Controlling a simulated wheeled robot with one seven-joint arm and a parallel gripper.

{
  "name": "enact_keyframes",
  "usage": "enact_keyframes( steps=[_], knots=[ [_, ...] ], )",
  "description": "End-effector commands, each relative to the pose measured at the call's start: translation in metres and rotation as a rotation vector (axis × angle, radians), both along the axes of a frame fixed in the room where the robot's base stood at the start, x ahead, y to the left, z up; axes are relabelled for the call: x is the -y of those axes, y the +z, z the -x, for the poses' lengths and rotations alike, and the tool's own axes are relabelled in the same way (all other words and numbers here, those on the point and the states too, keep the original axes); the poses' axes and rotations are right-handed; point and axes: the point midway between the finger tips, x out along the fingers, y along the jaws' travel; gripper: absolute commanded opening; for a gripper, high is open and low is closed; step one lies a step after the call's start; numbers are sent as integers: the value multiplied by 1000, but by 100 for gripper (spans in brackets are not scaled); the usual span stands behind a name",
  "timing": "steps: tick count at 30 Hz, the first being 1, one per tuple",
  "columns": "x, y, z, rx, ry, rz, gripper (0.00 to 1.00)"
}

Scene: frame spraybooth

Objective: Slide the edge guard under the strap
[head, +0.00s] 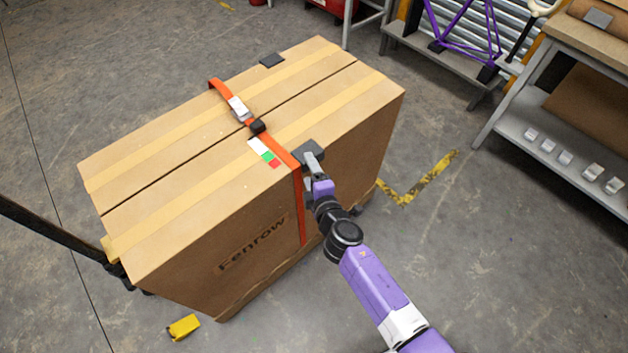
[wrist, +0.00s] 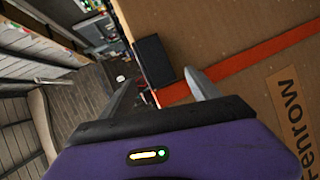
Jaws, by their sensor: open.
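The orange strap (head: 277,146) runs across the top of the cardboard box (head: 190,240) and down its front face. It also shows in the wrist view (wrist: 250,58). A dark edge guard (head: 307,150) sits on the box's top front edge, just right of the strap in the head view. In the wrist view the edge guard (wrist: 153,60) lies beside the strap, not visibly under it. My gripper (head: 312,168) is at the edge guard. In the wrist view my gripper (wrist: 160,77) is open, its fingertips close to the guard's near end. Contact cannot be told.
A metal buckle (head: 238,108) and a black block (head: 257,126) sit on the strap. Another dark flat piece (head: 271,60) lies at the box's far edge. A yellow object (head: 183,327) lies on the floor. A shelved bench (head: 560,140) stands at right. Floor right of the box is clear.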

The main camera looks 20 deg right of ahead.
Motion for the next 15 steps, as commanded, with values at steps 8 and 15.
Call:
enact_keyframes(
  steps=[8,15],
  knots=[
    [1,-3,-10,0,1,0,70],
    [1,-3,-10,0,1,0,55]
  ],
)
